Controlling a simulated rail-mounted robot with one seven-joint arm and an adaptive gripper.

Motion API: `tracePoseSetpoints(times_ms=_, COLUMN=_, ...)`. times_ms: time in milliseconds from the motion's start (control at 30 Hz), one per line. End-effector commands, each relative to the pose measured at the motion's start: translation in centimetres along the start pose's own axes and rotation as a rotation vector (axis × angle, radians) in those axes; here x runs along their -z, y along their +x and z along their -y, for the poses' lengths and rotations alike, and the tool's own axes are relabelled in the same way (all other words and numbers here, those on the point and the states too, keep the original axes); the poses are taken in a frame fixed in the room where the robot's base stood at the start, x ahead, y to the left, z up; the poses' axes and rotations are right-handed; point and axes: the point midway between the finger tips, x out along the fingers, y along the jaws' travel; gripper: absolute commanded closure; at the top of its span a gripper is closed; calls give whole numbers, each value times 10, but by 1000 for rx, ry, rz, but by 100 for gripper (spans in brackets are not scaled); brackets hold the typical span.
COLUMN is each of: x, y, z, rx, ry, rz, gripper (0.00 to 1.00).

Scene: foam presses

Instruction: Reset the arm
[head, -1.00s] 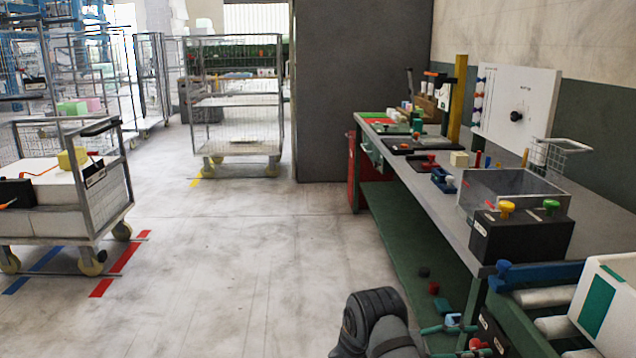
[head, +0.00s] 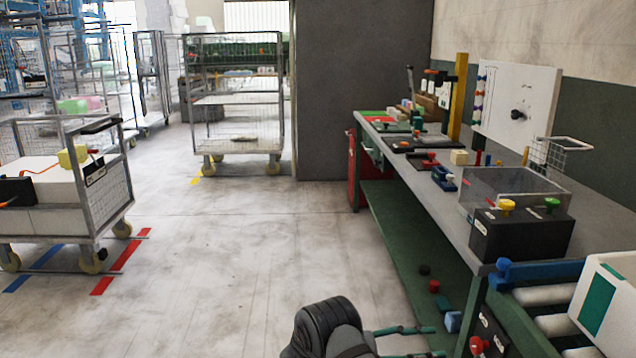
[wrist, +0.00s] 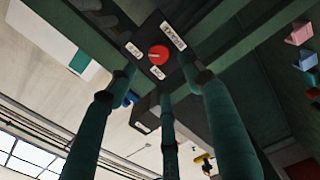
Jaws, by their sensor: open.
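My gripper (head: 436,342) is at the bottom of the head view, low in front of the workbench (head: 425,195). Its green fingers point right and are spread apart, with nothing between them. A dark control box with a red button (head: 477,346) sits just right of the fingertips at the bench's front corner. In the wrist view the open green fingers of my gripper (wrist: 160,82) reach up toward that red button (wrist: 158,55) on its dark labelled box. Contact with it cannot be told. Part of my gripper is cut off by the head view's lower edge.
A black box with yellow and green knobs (head: 520,238) stands on the bench's near end. A roller conveyor (head: 545,296) carries a white bin (head: 604,300) at the right. A wire cart (head: 75,221) stands at the left. The middle floor (head: 235,250) is clear.

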Motion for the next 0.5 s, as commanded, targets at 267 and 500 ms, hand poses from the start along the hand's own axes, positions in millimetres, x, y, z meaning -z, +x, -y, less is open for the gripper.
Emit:
tracePoseSetpoints(times_ms=267, x=-2, y=30, z=0, rx=-1, ry=-4, rz=8, gripper=49)
tracePoseSetpoints(times_ms=500, x=-2, y=82, z=0, rx=0, ry=-2, rz=7, gripper=49)
